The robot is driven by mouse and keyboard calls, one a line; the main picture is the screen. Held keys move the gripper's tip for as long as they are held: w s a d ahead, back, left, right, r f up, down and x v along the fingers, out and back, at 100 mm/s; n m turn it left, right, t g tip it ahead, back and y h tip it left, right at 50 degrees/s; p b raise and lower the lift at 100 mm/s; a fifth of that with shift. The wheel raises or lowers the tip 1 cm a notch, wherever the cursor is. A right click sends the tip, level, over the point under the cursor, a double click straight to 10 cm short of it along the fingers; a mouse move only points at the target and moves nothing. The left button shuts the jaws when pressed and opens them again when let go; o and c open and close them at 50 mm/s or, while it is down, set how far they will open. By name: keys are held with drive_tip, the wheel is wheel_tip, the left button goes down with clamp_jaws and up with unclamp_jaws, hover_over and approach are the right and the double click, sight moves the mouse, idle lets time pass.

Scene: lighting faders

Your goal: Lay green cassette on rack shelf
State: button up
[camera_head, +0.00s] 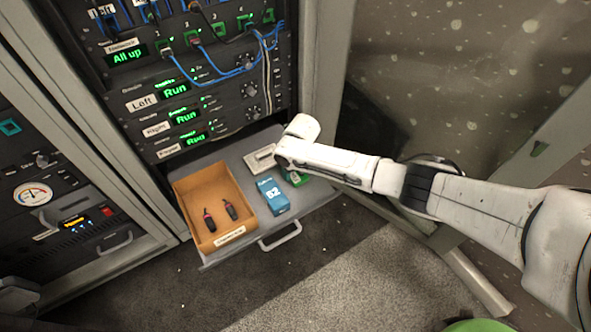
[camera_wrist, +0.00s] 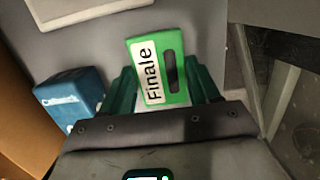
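The green cassette (camera_wrist: 160,66) has a white label reading "Finale" and a dark slot. In the wrist view it sits, slightly turned, between the two dark green fingers of my gripper (camera_wrist: 164,84). The fingers are close to its two sides; I cannot tell whether they press on it. In the head view only a bit of the green cassette (camera_head: 297,179) shows below my wrist, in the pulled-out drawer shelf (camera_head: 225,165). The rack (camera_head: 190,95) with lit panels stands behind the drawer.
The drawer handle (camera_head: 281,237) sticks out in front. Blue cables (camera_head: 213,80) hang across the upper rack.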

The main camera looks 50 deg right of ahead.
sight(299, 177)
drive_tip(key=o, duration=0.4)
wheel_tip(299, 177, up, 12)
drive_tip(key=s+p, duration=0.2)
drive_tip(key=p, duration=0.4)
drive_tip(key=w+a+r+m+t+y, duration=0.1)
drive_tip(key=w+a+r+m, duration=0.15)
drive_tip(key=a, duration=0.65)
drive_tip(key=w+a+r+m+t+y, duration=0.15)
drive_tip(key=a+m, duration=0.25)
drive_tip(key=a, duration=0.4)
drive_tip(key=s+a+r+m+y, duration=0.1)
drive_tip(key=s+a+r+m, duration=0.25)
drive_tip(key=a+m, duration=0.45)
drive_tip(key=s+f+m+g, duration=0.2)
drive_tip(key=s+f+m, duration=0.1)
drive_tip(key=s+m, duration=0.9)
drive_tip(key=s+d+m+h, duration=0.1)
drive_tip(key=s+d+m, duration=0.2)
drive_tip(key=s+d, duration=0.2)
drive_tip(key=s+d+m+g+h, duration=0.1)
drive_tip(key=s+d, duration=0.4)
drive_tip(key=s, duration=0.6)
drive_tip(key=m+h, duration=0.1)
drive_tip(key=m, duration=0.1)
drive_tip(key=shift+r+m, duration=0.35)
